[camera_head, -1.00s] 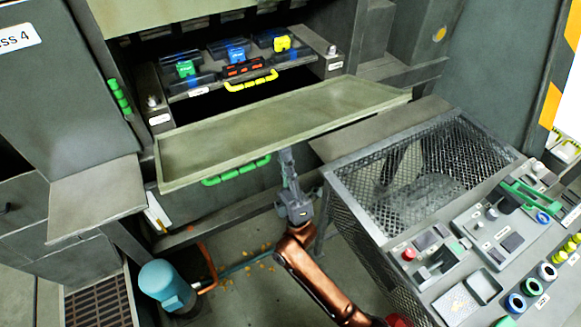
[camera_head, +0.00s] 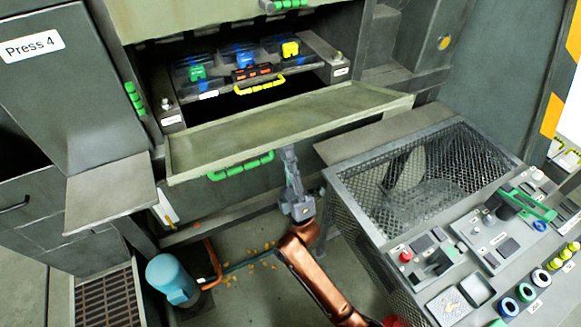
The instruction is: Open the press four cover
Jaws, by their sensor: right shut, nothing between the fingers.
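The press four cover is a long, dull green, tilted panel (camera_head: 290,125) across the front of the press opening, with a dark gap behind it. A green handle (camera_head: 240,166) shows below its near edge. The "Press 4" label (camera_head: 32,46) is on the housing at upper left. My right gripper (camera_head: 288,152) is shut and empty, pointing up at the underside of the cover's near edge, to the right of the handle. Its tips are at or just behind that edge; I cannot tell whether they touch. My left gripper is not in view.
Inside the press are green, blue and yellow clamps and a yellow handle (camera_head: 260,85). A mesh cage (camera_head: 400,180) and control panel (camera_head: 500,250) stand close on the right. A blue cylinder (camera_head: 172,279) stands at lower left. A grey shelf (camera_head: 108,190) juts out on the left.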

